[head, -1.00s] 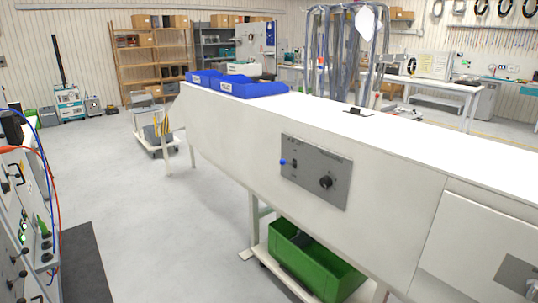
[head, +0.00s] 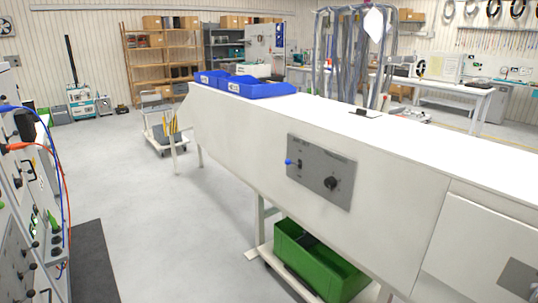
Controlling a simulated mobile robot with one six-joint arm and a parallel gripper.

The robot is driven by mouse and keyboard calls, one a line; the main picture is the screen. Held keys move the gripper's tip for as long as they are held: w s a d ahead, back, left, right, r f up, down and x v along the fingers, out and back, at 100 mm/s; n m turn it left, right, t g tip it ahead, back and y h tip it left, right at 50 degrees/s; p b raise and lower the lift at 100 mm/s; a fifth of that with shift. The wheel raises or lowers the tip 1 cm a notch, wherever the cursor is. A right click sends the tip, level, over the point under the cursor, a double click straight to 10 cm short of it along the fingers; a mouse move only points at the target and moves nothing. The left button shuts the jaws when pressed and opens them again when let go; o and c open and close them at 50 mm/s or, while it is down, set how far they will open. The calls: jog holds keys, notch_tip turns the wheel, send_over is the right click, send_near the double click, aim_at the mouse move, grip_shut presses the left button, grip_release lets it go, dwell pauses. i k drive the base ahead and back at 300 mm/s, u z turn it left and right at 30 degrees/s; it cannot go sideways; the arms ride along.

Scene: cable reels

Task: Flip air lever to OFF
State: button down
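A grey control panel (head: 320,172) is set in the side of the long white bench. On its left part is a small lever with a blue tip (head: 289,162), which I take to be the air lever. The tip points left, out from the panel. The lettering by it is too small to read. A black round knob (head: 331,183) sits on the panel's right part. My gripper is not in view.
The white bench (head: 400,145) runs from the back left to the front right. Blue bins (head: 262,88) stand on its far end, and a green crate (head: 318,268) is below it. A panel with hoses (head: 30,190) lines the left edge. The floor between (head: 185,230) is clear.

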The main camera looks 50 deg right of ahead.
aim_at(287, 161)
jog(key=i, duration=0.95)
jog(key=u, duration=0.15)
jog(key=k, duration=0.9)
jog(key=z, duration=0.2)
jog(key=i, duration=0.5)
jog(key=u, duration=0.05)
